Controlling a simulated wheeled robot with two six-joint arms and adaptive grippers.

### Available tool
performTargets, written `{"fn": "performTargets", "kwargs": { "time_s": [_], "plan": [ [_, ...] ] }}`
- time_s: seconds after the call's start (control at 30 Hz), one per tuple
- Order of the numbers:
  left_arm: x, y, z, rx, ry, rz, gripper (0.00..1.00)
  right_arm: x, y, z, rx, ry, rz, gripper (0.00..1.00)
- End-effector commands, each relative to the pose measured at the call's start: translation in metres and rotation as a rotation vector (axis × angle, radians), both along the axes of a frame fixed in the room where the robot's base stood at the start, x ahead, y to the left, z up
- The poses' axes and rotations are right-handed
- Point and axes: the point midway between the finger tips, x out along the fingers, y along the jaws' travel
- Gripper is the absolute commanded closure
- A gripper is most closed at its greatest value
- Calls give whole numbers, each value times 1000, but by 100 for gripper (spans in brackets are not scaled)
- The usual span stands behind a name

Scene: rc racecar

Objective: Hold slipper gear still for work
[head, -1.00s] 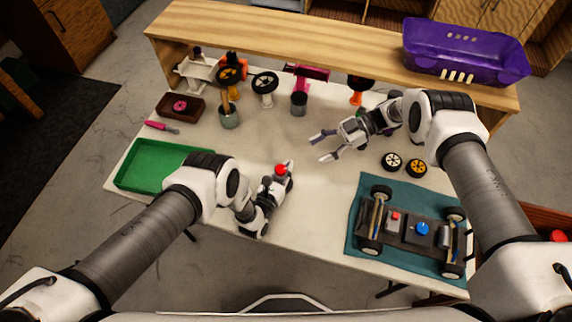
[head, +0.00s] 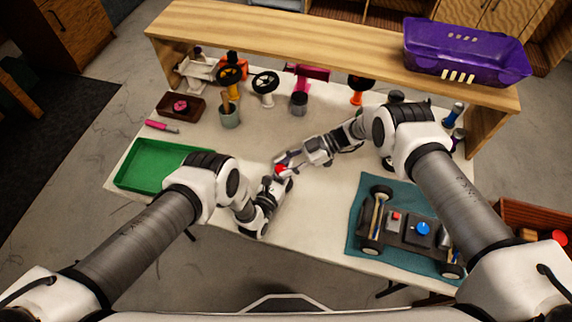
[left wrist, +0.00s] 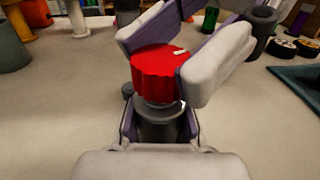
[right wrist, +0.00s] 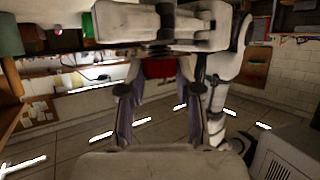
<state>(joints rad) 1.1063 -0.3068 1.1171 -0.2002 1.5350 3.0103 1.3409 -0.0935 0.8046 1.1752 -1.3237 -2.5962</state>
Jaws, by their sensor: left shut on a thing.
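The slipper gear looks like a red ribbed piece (left wrist: 160,75) on a grey base, with a small pale mark on top. My left gripper (head: 281,177) is shut on its lower part and holds it upright above the table. The gear shows as a small red spot in the head view (head: 280,170). My right gripper (head: 281,164) reaches in from the upper right. Its two fingers, seen in the right wrist view (right wrist: 158,75), stand apart on either side of the red piece. Whether they touch it is unclear.
A car chassis (head: 405,233) with a blue knob lies on a teal mat (head: 358,205) at right. A green tray (head: 135,180) is at left. Wheels, cups and parts stand at the back, below a wooden shelf (head: 330,48) bearing a purple basket (head: 465,50).

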Motion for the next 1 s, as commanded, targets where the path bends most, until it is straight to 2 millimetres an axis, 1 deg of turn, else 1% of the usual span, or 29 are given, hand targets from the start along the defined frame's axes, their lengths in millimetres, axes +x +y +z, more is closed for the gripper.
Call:
{"fn": "performTargets", "kwargs": {
  "time_s": [0.03,0.07,0.3,0.47,0.7,0.8,1.0],
  "plan": [
    [0,-1,0,0,-1,-1,100,0,0,0,0,0,0,98],
    [0,-1,0,0,-1,-1,100,0,0,0,0,0,0,100],
    [0,-1,1,-1,-2,-2,100,0,0,1,1,-1,-27,100],
    [0,-1,1,-1,-2,-3,100,-3,0,1,3,3,-144,100],
    [-1,-2,0,0,-1,-4,100,-7,0,1,3,2,-370,100],
    [-1,-2,0,0,-1,-4,100,-7,0,1,0,0,-409,100],
    [-1,-2,0,0,-1,-5,100,-6,0,1,1,-2,-416,100]
  ]
}}
